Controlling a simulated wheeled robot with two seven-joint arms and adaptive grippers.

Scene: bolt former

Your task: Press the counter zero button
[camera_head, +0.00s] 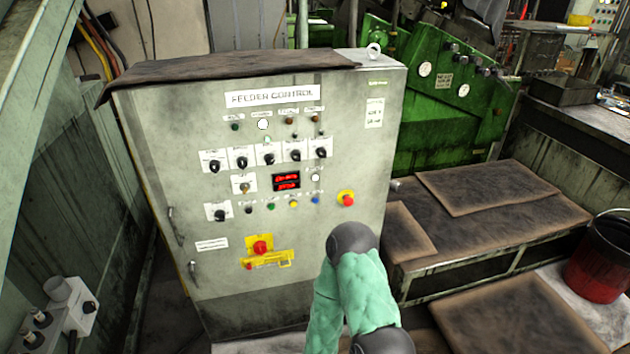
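The feeder control cabinet (225,275) stands upright in front of me, its panel facing me. A red-lit counter display (286,181) sits mid-panel. A white round button (315,177) is just right of it under a small label I cannot read. Below the display is a row with a black (248,210), a green (271,207), a yellow (293,204) and a blue button (315,200). Their labels are too small to tell which is counter zero. A green-covered arm of mine with dark joints rises before the cabinet's lower right. Neither gripper shows.
A red rotary switch (260,248) is lower down. Selector knobs (268,158) line the upper panel. A brown-topped bench (480,215) and a red-black bucket (600,258) stand right.

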